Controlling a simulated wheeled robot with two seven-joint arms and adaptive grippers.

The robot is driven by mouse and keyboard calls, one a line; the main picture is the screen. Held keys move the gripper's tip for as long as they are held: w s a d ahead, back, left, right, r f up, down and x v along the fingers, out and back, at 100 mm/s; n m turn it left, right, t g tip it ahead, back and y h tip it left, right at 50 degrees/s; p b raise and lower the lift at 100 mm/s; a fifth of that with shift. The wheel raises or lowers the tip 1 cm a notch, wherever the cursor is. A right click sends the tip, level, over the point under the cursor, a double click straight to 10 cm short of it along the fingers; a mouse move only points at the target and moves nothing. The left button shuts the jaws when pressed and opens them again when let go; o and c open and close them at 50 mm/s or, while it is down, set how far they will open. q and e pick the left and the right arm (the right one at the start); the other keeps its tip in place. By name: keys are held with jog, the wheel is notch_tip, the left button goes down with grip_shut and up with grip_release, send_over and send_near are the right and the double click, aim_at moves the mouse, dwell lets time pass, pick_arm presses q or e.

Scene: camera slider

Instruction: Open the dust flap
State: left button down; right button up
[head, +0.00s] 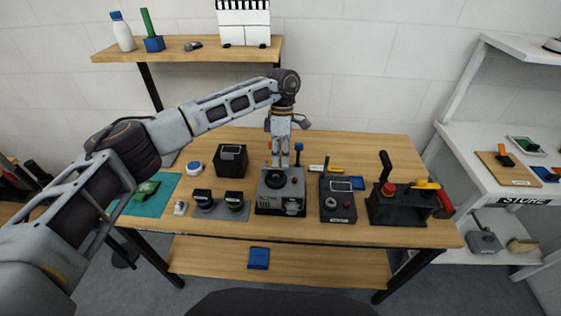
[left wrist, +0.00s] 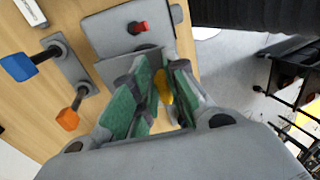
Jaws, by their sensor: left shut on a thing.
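My left gripper (head: 284,163) reaches down from above to a grey box device (head: 281,191) with a black round ring at the middle of the table. In the left wrist view its green-padded fingers (left wrist: 158,95) are closed around a small yellow piece (left wrist: 163,84), partly hidden between them. The grey box also shows there, with a red knob (left wrist: 138,27) on its top. I cannot clearly make out the dust flap; the fingers cover that part of the box. My right gripper is not in view.
An upright blue-tipped lever (head: 298,149) stands behind the box. A black control box (head: 338,198) is close on its right, and a dark stand with a red button (head: 389,189) is farther right. Two dark-topped pieces (head: 218,203) stand on its left. A wall shelf (head: 190,48) hangs behind.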

pick_arm(q)
jog(key=shift+w+a+g, duration=0.1)
jog(key=shift+w+g, duration=0.3)
jog(key=shift+w, duration=0.05)
dwell(0.4)
jog(key=c, duration=1.6)
grip_release()
jog(key=shift+o, duration=0.6)
jog(key=shift+w+f, duration=0.15)
jog(key=shift+w, duration=0.1)
jog(key=shift+s, duration=0.2)
jog(key=shift+r, duration=0.2)
jog(key=shift+w+r, duration=0.3)
jog(key=shift+r, duration=0.15)
jog(key=v, duration=1)
jog(key=shift+r, duration=0.4)
